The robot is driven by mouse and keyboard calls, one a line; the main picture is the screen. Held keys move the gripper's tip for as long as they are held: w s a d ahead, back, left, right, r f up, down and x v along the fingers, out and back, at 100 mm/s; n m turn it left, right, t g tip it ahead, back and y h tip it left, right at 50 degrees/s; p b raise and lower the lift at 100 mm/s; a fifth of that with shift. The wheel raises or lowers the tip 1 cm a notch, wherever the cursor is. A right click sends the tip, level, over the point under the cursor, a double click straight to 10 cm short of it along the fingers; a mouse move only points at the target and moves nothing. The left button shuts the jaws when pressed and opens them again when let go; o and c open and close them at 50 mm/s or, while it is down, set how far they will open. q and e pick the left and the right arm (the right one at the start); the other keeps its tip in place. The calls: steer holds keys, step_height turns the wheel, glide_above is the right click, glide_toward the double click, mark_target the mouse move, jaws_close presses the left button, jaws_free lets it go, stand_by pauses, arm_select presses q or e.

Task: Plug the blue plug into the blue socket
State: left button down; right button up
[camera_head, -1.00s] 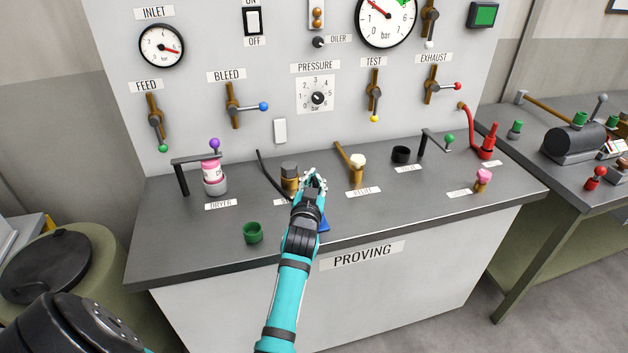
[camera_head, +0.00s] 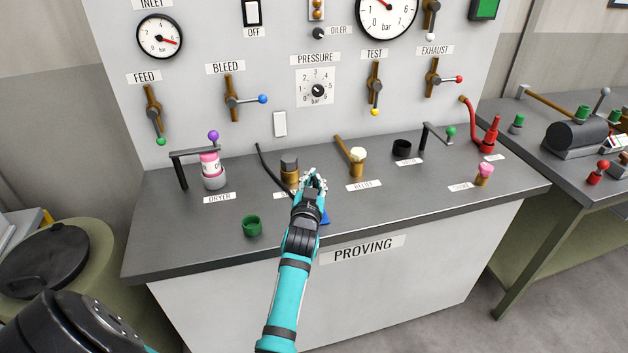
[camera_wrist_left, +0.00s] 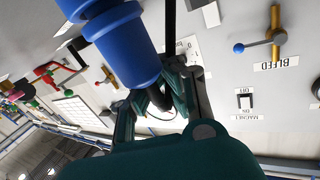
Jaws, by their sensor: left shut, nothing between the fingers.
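My left gripper (camera_head: 313,180) is over the bench, just right of a brass fitting with a grey top (camera_head: 289,168). Its fingers are shut with nothing between them. A blue piece (camera_head: 325,217) shows at the bench beside my forearm, mostly hidden by it. In the left wrist view a stepped blue cylinder (camera_wrist_left: 125,42) with a dark narrow end lies close to the fingers (camera_wrist_left: 160,108). It looks like the blue plug, but I cannot tell whether it touches the fingers. No blue socket can be made out clearly. My right gripper is out of view.
A dryer canister (camera_head: 212,170), a relief fitting (camera_head: 357,162) and a black ring (camera_head: 401,148) stand along the bench. The bench front (camera_head: 200,250) is mostly clear.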

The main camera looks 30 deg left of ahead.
arm_select(q)
steer(key=shift+f, duration=0.15)
steer(key=c, duration=2)
jaws_free()
steer(key=o, duration=0.6)
step_height(320, 180, up, 10)
